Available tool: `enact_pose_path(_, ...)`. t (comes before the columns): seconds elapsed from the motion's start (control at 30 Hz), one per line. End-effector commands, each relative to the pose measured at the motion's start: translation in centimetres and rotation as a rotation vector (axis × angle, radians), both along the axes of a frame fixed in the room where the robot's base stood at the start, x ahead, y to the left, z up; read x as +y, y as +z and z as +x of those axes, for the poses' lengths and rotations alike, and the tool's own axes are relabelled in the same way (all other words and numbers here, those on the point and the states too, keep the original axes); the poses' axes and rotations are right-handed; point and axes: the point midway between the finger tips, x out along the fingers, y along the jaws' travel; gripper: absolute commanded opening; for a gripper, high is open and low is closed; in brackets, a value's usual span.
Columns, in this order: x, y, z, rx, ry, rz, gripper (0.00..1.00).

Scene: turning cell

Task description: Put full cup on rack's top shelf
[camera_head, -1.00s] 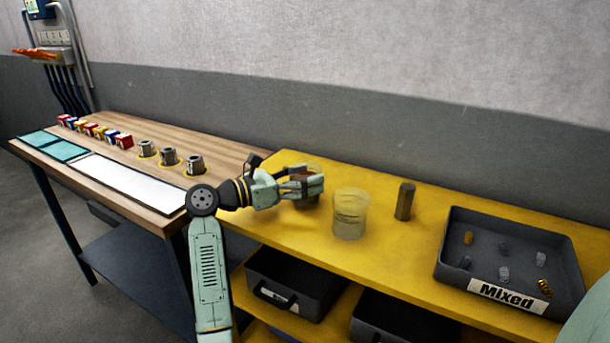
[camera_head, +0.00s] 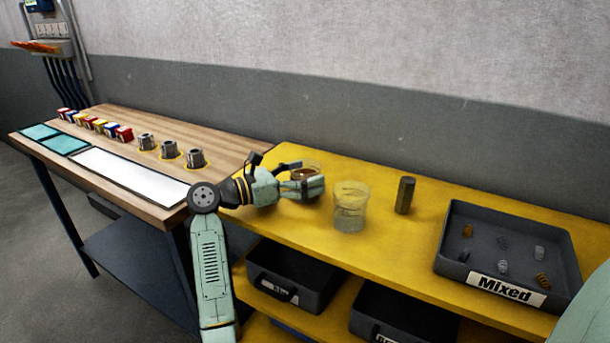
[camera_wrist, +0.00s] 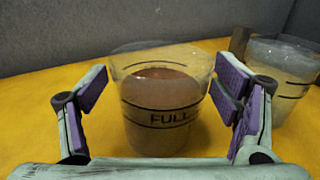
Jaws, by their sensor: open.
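The full cup (camera_wrist: 162,98) is a clear cup with brown contents and a "FULL" mark, upright on the yellow top shelf (camera_head: 390,238) of the rack. In the head view the cup (camera_head: 305,167) is partly hidden behind my gripper (camera_head: 308,184). In the wrist view my gripper (camera_wrist: 158,110) is open, with one purple-padded finger on each side of the cup. A gap shows between the left finger and the cup; the right finger is close to it, and I cannot tell if it touches.
A second clear cup (camera_head: 350,207) stands just right of my gripper. A dark post (camera_head: 405,195) and a grey "Mixed" tray (camera_head: 447,240) stand further right. Bins (camera_head: 290,280) sit on the shelf below. A wooden table (camera_head: 230,152) with metal cylinders adjoins on the left.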

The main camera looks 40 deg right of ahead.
Motion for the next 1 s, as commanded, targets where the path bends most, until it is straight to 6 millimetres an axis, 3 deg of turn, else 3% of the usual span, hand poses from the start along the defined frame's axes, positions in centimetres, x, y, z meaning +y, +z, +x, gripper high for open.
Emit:
enact_pose_path(0.17, 0.8, -0.1, 0.2, -0.001, 0.002, 0.0, 0.82)
enact_pose_path(0.5, 7.5, -0.3, 1.6, -0.002, 0.005, 0.001, 0.82)
enact_pose_path(0.7, 10.6, -0.1, 2.2, -0.001, 0.001, 0.001, 0.82)
enact_pose_path(1.0, 11.8, 0.1, 2.3, 0.0, -0.001, 0.0, 0.82)
